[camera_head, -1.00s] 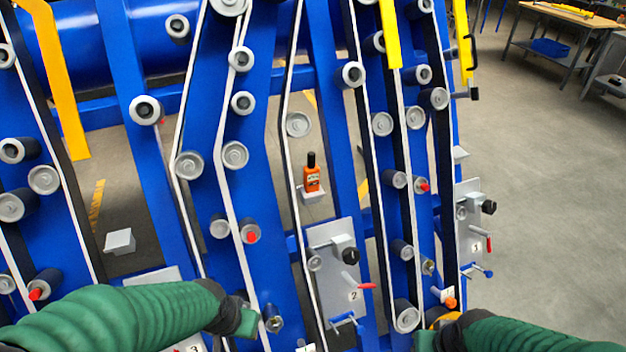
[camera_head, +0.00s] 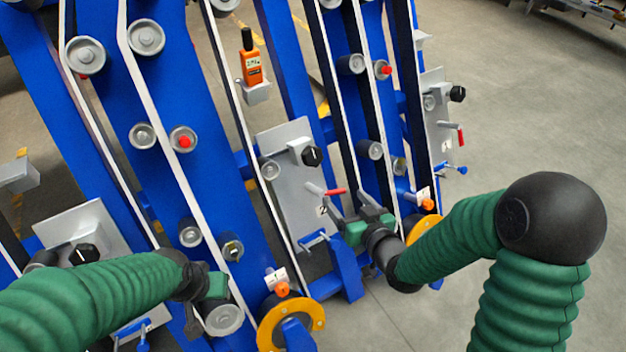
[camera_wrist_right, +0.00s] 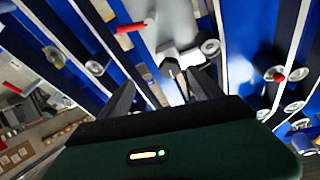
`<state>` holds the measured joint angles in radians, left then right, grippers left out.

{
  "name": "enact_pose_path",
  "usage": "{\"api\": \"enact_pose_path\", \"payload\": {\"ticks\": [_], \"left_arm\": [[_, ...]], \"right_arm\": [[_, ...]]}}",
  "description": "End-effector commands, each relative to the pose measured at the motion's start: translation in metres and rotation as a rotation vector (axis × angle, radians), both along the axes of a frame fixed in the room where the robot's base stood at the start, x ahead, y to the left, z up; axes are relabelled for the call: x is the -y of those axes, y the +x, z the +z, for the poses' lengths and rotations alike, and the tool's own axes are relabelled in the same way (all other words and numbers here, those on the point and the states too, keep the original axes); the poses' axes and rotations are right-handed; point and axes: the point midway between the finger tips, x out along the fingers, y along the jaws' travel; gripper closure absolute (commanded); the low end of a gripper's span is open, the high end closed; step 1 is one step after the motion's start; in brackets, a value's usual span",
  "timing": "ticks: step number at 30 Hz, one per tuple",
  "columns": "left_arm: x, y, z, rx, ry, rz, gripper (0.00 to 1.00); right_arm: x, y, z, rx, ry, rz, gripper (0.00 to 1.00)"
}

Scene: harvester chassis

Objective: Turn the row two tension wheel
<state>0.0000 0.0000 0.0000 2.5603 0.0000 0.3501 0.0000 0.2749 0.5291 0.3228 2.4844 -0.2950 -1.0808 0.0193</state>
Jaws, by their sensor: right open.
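The grey row two panel (camera_head: 290,205), marked 2, stands mid-frame in the head view. It carries a black knob (camera_head: 312,156), a red-tipped lever (camera_head: 335,192) and a blue handle (camera_head: 318,238). I cannot tell which part is the tension wheel. A yellow-rimmed wheel (camera_head: 268,325) is below left of the panel. My right gripper (camera_head: 345,212) is open beside the panel's lower right, near the red lever. In the right wrist view its fingers (camera_wrist_right: 163,77) are apart, with a black knob (camera_wrist_right: 170,66) between and beyond them. My left gripper (camera_head: 205,290) is lower left; its jaws are unclear.
Blue frame bars with white belts and rollers (camera_head: 146,37) fill the left and middle. An orange device (camera_head: 251,65) stands on a small shelf. The floor at right is open.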

Motion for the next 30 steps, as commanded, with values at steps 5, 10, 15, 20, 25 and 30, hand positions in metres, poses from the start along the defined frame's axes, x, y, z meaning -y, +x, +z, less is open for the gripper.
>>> {"api": "enact_pose_path", "payload": {"ticks": [5, 10, 15, 20, 25, 30], "left_arm": [[0.0, 0.0, -0.055, 0.0, 0.0, 0.0, 0.64], [0.0, 0.0, -0.058, 0.001, 0.0, 0.0, 0.64], [0.0, 0.0, -0.063, 0.001, 0.0, 0.0, 0.64], [0.0, 0.0, -0.075, 0.001, 0.0, 0.0, 0.64], [0.0, 0.0, -0.086, 0.0, 0.0, 0.0, 0.64], [0.0, 0.0, -0.095, 0.0, 0.0, 0.0, 0.64]], "right_arm": [[-0.011, 0.007, -0.022, 0.191, 0.145, 0.008, 0.25], [-0.014, 0.011, -0.012, 0.254, 0.189, 0.008, 0.25], [-0.023, 0.036, -0.011, 0.256, 0.189, 0.008, 0.25], [-0.038, 0.076, -0.013, 0.254, 0.188, 0.007, 0.25], [-0.053, 0.118, -0.013, 0.254, 0.189, 0.007, 0.25], [-0.065, 0.15, -0.013, 0.252, 0.187, 0.008, 0.25]]}}
